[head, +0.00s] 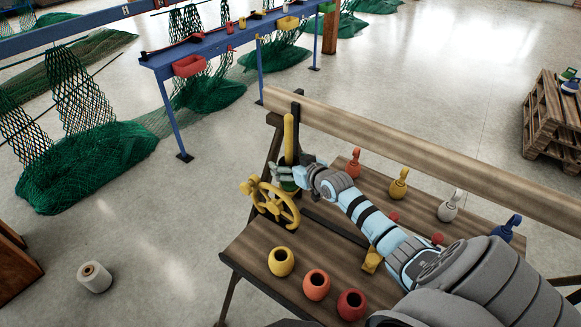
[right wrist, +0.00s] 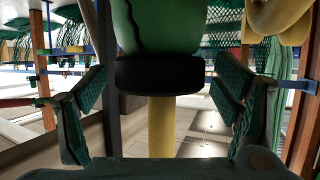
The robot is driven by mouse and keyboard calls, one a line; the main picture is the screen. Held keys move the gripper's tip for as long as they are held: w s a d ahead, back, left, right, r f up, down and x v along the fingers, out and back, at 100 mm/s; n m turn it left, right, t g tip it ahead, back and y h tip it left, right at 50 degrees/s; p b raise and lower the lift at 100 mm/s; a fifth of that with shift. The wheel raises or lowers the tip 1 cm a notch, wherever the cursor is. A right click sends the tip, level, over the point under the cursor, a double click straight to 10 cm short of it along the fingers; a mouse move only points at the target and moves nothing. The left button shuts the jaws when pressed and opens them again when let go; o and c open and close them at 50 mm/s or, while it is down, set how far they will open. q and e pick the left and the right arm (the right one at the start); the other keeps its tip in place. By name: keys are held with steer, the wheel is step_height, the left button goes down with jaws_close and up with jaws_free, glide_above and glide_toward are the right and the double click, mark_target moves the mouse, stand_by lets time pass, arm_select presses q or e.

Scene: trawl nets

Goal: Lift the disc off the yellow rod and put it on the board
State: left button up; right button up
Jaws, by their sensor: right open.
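The yellow rod (head: 289,135) stands upright at the left end of the wooden bench. In the right wrist view a black disc (right wrist: 160,75) sits around the yellow rod (right wrist: 161,125), against a rounded green body (right wrist: 155,28). In the head view the disc is mostly hidden by my fingers. My right gripper (head: 286,173) is at the rod, low down. In its wrist view the gripper (right wrist: 158,85) is open, one finger on each side of rod and disc, with gaps visible. The wooden board (head: 250,243) forms the bench's front. My left gripper is not in view.
A yellow handwheel (head: 275,203) stands close to the gripper. Yellow (head: 281,261), orange (head: 316,284) and red (head: 351,304) pots stand on the front board. Several coloured hooked pieces (head: 398,184) stand behind my arm. A wooden beam (head: 410,148) runs along the back.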

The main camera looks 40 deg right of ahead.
mark_target(292, 146)
steer(key=shift+r, duration=0.1)
steer(key=shift+c, duration=0.4)
steer(key=c, duration=1.3)
step_height(292, 146, up, 4)
steer(key=p, duration=0.3)
steer(key=shift+w+p, duration=0.1)
steer(key=shift+p, duration=0.3)
step_height(292, 146, up, 3)
steer(key=shift+f+p, duration=0.2)
steer(key=shift+p, duration=0.4)
steer(key=shift+r, duration=0.35)
steer(key=shift+w+a+r, duration=0.1)
steer(key=shift+r, duration=3.25)
steer(key=shift+w+r, duration=0.1)
steer(key=shift+r, duration=3.25)
